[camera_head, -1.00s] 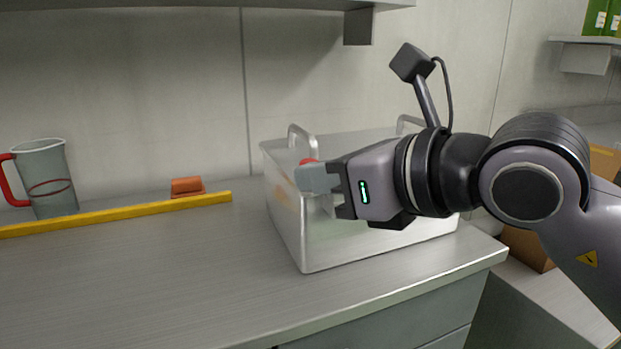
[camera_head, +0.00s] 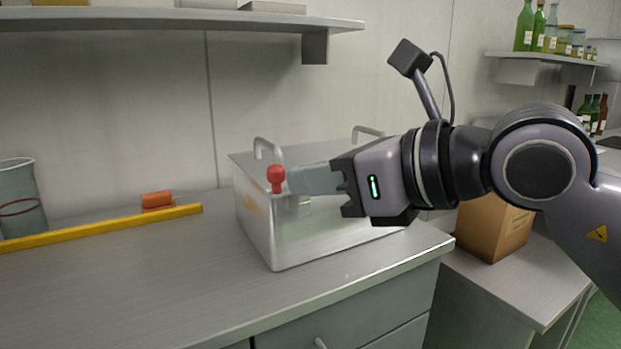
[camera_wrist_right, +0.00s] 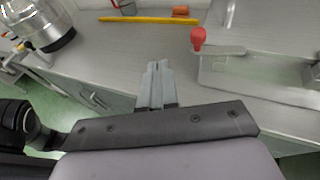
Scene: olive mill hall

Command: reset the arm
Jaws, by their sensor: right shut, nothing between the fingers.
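My right gripper (camera_head: 292,179) is shut and empty, its grey fingers pointing left in front of the metal box (camera_head: 330,234). The box is silver, with two upright handles, and stands on the counter. A red knob (camera_head: 276,177) shows just left of the fingertips, at the box's near left top edge. In the right wrist view, the shut fingers (camera_wrist_right: 158,68) lie over the counter, apart from the red knob (camera_wrist_right: 198,38) and the box beside them. My left gripper is not in view.
A yellow bar (camera_head: 100,228) lies on the counter (camera_head: 130,290), with an orange block (camera_head: 157,201) behind it and a grey jug (camera_head: 20,200) at left. A shelf (camera_head: 150,20) hangs above. A cardboard box (camera_head: 492,228) stands at right. The counter's front left is clear.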

